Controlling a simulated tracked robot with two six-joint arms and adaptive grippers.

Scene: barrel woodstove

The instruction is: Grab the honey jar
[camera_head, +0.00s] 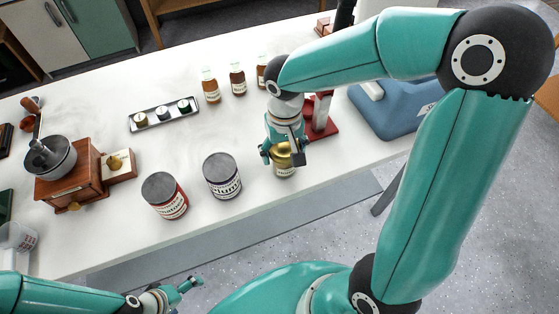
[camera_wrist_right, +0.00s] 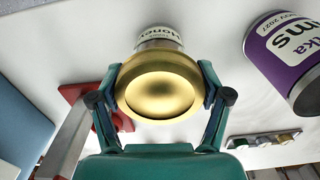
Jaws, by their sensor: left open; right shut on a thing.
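The honey jar (camera_head: 284,164) stands near the front edge of the white table in the head view. It has a gold lid and a pale label. In the right wrist view the jar's gold lid (camera_wrist_right: 160,86) faces the camera, with the label reading "Honey" behind it. My right gripper (camera_head: 283,153) is shut on the jar, with a finger on each side of the lid. My left gripper (camera_head: 190,284) is open and empty, low in the head view, in front of the table and away from the jar.
A purple-labelled can (camera_head: 222,177) and a red-labelled can (camera_head: 165,196) stand left of the jar. A red stand (camera_head: 322,128) is close behind it on the right. A coffee grinder (camera_head: 72,178), a small tray (camera_head: 163,116) and small bottles (camera_head: 238,80) stand farther off.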

